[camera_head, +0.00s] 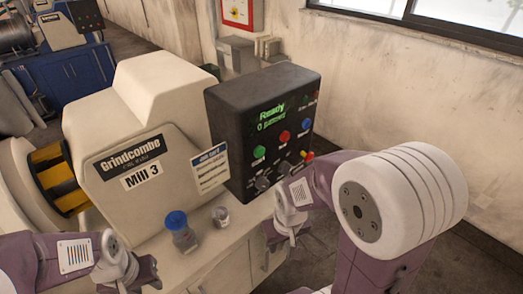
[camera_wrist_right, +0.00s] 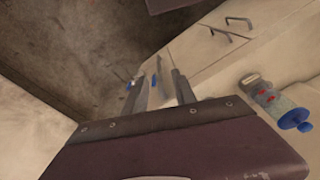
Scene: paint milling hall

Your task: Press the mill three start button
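The mill, labelled Mill 3 (camera_head: 140,177), stands left of centre in the head view. Its black control box (camera_head: 232,150) has a lit green display reading "Ready". A green button (camera_head: 259,152), a red button (camera_head: 284,137) and a blue button (camera_head: 306,124) sit on its face. Dark knobs and a red-yellow knob are below. My right gripper (camera_head: 284,238) is in front of and below the box, apart from the buttons. Its two fingers (camera_wrist_right: 160,88) stand apart and empty in the right wrist view. My left gripper (camera_head: 135,275) is low at the left, partly cut off.
A blue-lidded jar (camera_head: 179,232) and a small clear jar (camera_head: 221,217) stand on the pale cabinet top before the mill. The blue-lidded jar also shows in the right wrist view (camera_wrist_right: 278,107). A notice card (camera_head: 209,170) is beside the box. A wall is behind.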

